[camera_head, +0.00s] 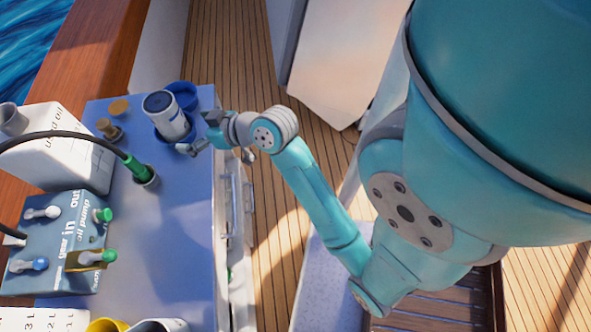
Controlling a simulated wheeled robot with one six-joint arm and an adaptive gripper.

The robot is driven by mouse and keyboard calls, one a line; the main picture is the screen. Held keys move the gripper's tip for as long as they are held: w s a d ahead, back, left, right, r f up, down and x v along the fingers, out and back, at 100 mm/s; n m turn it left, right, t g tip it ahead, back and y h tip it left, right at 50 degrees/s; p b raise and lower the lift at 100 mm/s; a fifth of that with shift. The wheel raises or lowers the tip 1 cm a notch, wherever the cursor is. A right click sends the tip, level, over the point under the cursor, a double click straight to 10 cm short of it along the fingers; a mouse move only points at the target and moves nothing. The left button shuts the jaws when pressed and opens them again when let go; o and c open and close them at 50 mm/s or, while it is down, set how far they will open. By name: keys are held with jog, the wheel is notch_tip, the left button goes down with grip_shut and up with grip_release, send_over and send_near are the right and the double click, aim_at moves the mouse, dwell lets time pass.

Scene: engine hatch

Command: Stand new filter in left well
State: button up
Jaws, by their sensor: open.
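The filter (170,118), a white cylinder with dark printing and a dark blue top end, stands nearly upright on the blue deck of the unit (190,210). A dark blue round rim shows around its foot, so its lower end seems to be inside a well; how deep it sits is hidden. A second blue round well or cup (182,93) is just behind it to the right, partly covered by the filter. My gripper (193,136) is open at the filter's right side, close to it. Whether a finger touches the filter cannot be told.
A brown cap (109,129) and a tan cap (119,107) are left of the filter. A green hose nozzle (136,167) stands in a hole nearer me. A white used oil can (60,145) and blue oil pump box (55,240) with levers fill the left. Free deck lies at centre right.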

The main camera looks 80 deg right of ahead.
jog(key=s+a+f+m+h, duration=0.1)
jog(key=s+a+f, duration=0.7)
jog(key=s+a, duration=0.3)
jog(key=s+a+r+n+y, duration=0.1)
jog(key=s+a, duration=0.2)
jog(key=s, duration=0.5)
jog(key=s+a+r+n+t+y, duration=0.1)
jog(key=s+a, duration=0.3)
jog(key=s, duration=0.5)
jog(key=shift+r+n+t, duration=0.3)
jog(key=shift+r+n, duration=0.3)
